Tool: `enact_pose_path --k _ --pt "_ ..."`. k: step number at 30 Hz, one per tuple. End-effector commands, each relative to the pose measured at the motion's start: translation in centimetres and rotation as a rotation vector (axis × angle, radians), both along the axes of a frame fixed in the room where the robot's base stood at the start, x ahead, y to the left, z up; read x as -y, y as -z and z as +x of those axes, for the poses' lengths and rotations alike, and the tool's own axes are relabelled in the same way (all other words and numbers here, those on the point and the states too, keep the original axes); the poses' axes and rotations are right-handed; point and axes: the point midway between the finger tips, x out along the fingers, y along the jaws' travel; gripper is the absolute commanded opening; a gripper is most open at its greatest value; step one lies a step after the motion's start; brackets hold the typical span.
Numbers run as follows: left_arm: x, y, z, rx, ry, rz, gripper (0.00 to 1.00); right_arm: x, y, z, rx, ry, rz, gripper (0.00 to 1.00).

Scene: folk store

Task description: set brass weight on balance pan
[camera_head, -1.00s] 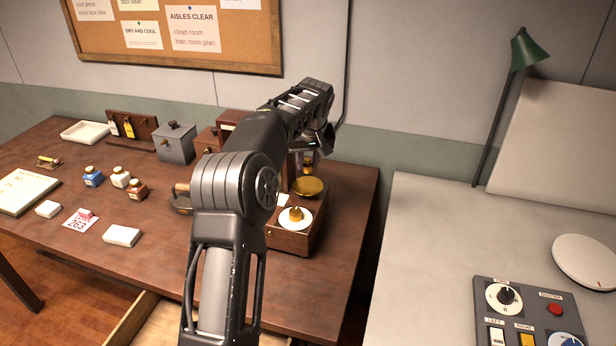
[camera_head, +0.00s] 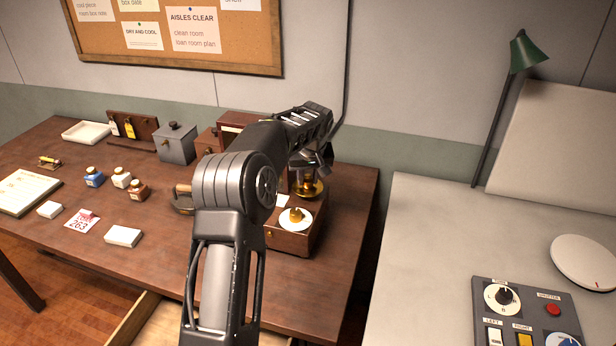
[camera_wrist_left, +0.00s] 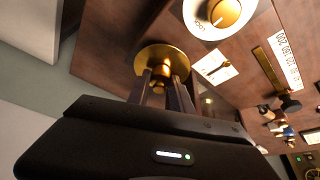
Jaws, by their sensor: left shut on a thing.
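My left gripper (camera_head: 314,168) points down over the balance at the right end of the wooden table. It is shut on the small brass weight (camera_head: 309,184), which also shows between the fingertips in the left wrist view (camera_wrist_left: 166,69). The weight is at the round brass balance pan (camera_head: 320,194), low over its middle or touching it; I cannot tell which. The pan's rim shows around the weight in the left wrist view (camera_wrist_left: 144,58). The balance's wooden base (camera_head: 290,240) carries a white dial (camera_head: 284,221) with a brass knob. My right gripper is out of view.
My left arm hides part of the table. A grey canister (camera_head: 176,145), small bottles (camera_head: 94,177), white blocks (camera_head: 122,236) and a label card (camera_head: 82,221) stand to the left. A grey counter (camera_head: 420,230) with a control panel (camera_head: 530,310) is at the right.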

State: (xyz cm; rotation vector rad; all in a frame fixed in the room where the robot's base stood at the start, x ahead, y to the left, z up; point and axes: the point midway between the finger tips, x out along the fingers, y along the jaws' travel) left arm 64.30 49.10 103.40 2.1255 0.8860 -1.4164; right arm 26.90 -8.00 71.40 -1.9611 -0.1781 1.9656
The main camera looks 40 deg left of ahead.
Motion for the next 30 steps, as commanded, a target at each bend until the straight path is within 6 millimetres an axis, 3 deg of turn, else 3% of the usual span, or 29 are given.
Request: enact_pose_path --k 3,4,12,23,30 --pt "0.0 0.4 0.0 0.001 0.0 0.001 0.0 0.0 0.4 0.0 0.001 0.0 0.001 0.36" --pt "0.0 0.4 0.0 0.0 0.0 0.0 0.27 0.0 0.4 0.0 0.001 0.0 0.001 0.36" --pt "0.0 0.3 0.0 0.0 0.0 0.0 0.48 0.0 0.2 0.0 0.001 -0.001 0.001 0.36" --pt "0.0 -0.3 0.0 0.001 0.0 0.001 0.48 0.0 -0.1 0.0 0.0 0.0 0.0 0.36" --pt "1.0 -3.2 -0.9 0.003 0.001 0.001 0.48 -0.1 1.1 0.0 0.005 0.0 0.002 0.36"
